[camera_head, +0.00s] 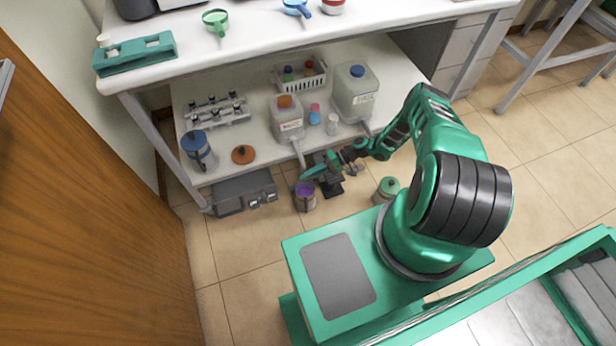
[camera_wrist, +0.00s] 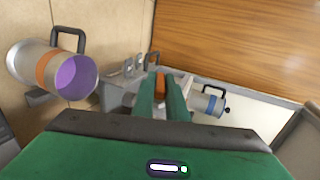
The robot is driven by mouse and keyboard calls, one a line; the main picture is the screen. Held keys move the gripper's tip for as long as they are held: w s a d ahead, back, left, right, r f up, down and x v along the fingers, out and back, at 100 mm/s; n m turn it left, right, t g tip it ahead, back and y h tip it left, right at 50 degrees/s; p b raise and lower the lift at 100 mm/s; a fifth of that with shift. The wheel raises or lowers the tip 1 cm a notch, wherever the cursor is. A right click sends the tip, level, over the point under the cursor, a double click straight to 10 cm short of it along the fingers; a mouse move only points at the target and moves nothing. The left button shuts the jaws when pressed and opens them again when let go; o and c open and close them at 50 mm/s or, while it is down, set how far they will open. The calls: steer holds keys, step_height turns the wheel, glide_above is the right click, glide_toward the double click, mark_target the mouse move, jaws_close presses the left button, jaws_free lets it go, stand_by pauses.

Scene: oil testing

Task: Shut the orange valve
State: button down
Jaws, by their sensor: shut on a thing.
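The container with an orange cap (camera_head: 287,124) stands on the lower shelf, and its spout (camera_head: 299,153) reaches out past the shelf's front edge. My gripper (camera_head: 308,173) is low in front of the shelf, at the end of this spout. In the wrist view my gripper (camera_wrist: 161,84) is shut on the small orange valve (camera_wrist: 160,80), which shows between the two green fingers. The fingers hide much of the valve, so its exact turn cannot be told. A metal jug (camera_head: 305,203) with purple inside stands on the floor just below; it also shows in the wrist view (camera_wrist: 45,68).
A container with a blue cap (camera_head: 354,100) stands to the right on the shelf. A blue-topped jug (camera_head: 198,150) and a brown lid (camera_head: 243,154) are to the left. A dark case (camera_head: 243,194) and a green-topped can (camera_head: 387,188) are on the floor.

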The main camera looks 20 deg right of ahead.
steer(key=shift+d+f, duration=0.2)
steer(key=c, duration=1.8)
jaws_free()
steer(key=shift+o, duration=0.2)
steer(key=shift+a+r, duration=0.1)
steer(key=v, duration=1)
steer(key=shift+d, duration=0.4)
steer(key=shift+r, duration=0.1)
steer(key=shift+c, duration=0.7)
